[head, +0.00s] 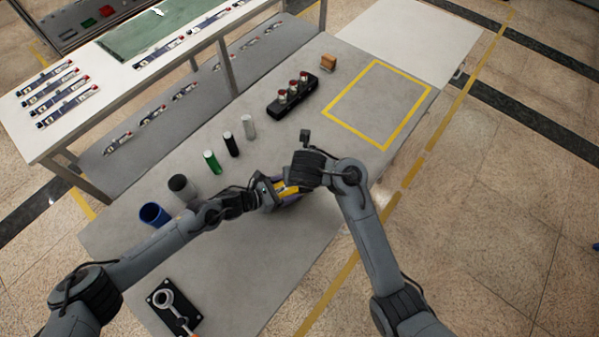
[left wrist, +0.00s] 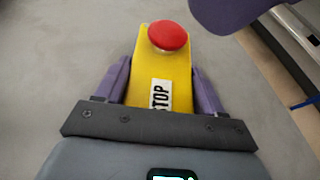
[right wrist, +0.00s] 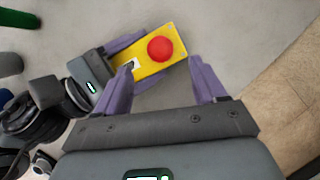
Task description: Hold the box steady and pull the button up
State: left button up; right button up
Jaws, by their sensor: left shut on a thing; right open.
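The yellow box (head: 291,187) is on the grey table, partly hidden by my right arm in the head view. The left wrist view shows the box (left wrist: 150,65) with a "STOP" label and a round red button (left wrist: 168,36) at its far end. My left gripper (left wrist: 162,80) is shut on the box, one purple finger along each side. In the right wrist view, my right gripper (right wrist: 160,66) is open, its fingers spread on either side of the red button (right wrist: 160,48) in the picture. The button looks apart from both right fingers; their height over it is unclear.
A blue cup (head: 153,214) and several cylinders, such as the green one (head: 212,162), stand in a row left of the box. A black holder (head: 292,97) and brown block (head: 328,62) lie farther back. A black plate with a ring (head: 172,305) lies nearer.

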jog(key=shift+x, duration=3)
jog(key=shift+d, duration=0.1)
jog(key=shift+r, duration=0.1)
jog(key=c, duration=1.1)
jog(key=shift+r, duration=0.2)
jog(key=o, duration=1.1)
